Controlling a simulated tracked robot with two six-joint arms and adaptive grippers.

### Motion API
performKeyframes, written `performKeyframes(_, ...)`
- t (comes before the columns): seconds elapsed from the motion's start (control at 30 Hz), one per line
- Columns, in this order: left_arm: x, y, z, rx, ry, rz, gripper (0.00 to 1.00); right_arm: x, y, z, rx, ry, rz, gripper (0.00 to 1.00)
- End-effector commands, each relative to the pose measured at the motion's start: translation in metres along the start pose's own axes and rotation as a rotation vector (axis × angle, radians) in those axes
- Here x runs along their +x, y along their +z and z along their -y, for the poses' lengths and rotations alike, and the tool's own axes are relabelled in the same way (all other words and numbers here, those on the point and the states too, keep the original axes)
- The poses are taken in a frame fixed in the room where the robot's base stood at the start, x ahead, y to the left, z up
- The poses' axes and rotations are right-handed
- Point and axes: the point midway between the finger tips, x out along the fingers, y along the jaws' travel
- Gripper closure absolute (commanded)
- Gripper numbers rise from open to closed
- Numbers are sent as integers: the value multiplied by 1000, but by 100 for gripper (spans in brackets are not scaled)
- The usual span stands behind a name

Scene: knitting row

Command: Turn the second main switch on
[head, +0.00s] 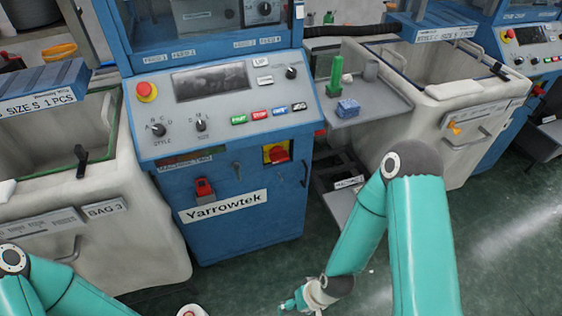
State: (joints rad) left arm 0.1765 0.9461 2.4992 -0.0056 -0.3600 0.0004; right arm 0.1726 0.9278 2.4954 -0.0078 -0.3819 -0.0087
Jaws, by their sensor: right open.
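A blue knitting machine (237,225) labelled Yarrowtek stands in the middle. On its front, below the panel, is a red rotary switch (278,152) on a yellow plate, which looks like a main switch. Its handle's setting is too small to read. A red lever-like fitting (203,189) sits lower left on the same front. My right gripper (292,304) is low at the bottom edge, well below and apart from the switch, partly cut off, open. My left arm shows at the lower left; its gripper is out of view.
The panel (222,97) carries a red emergency button (147,91), knobs and coloured buttons. Grey bins stand on both sides. Another blue machine (528,50) stands far right. Green floor is clear at the lower right.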

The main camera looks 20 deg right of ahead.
Motion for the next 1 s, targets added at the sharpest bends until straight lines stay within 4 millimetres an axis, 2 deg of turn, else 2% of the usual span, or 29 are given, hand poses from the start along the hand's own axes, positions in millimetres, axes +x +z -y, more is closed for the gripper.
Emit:
performKeyframes(0.03, 15, 0, 6, 0, 0, 0, 24, 11, -13, -4, -13, -1, -42, 17)
performKeyframes(0.1, 33, 0, 12, 0, 0, 0, 24, 20, -36, -9, -38, -1, -121, 6)
performKeyframes(0.17, 52, 0, 19, 0, 0, 0, 24, 28, -62, -12, -70, -1, -212, 6)
performKeyframes(0.27, 89, 0, 32, 0, 0, 1, 24, 34, -114, -18, -134, 2, -402, 6)
performKeyframes(0.4, 145, -1, 52, 0, 0, 1, 24, 20, -189, -22, -232, 17, -714, 6)
performKeyframes(0.53, 190, -1, 69, 0, 0, 1, 24, -13, -240, -22, -314, 42, -995, 6)
performKeyframes(0.6, 211, -1, 76, 0, 0, 0, 24, -34, -258, -20, -348, 57, -1127, 6)
performKeyframes(0.73, 237, -1, 86, 0, 0, 0, 24, -71, -276, -18, -393, 82, -1319, 6)
performKeyframes(0.9, 251, -2, 91, 0, 0, 0, 24, -101, -283, -15, -420, 102, -1451, 6)
performKeyframes(1.0, 252, -2, 91, 0, 0, 0, 24, -108, -288, -14, -425, 106, -1474, 6)
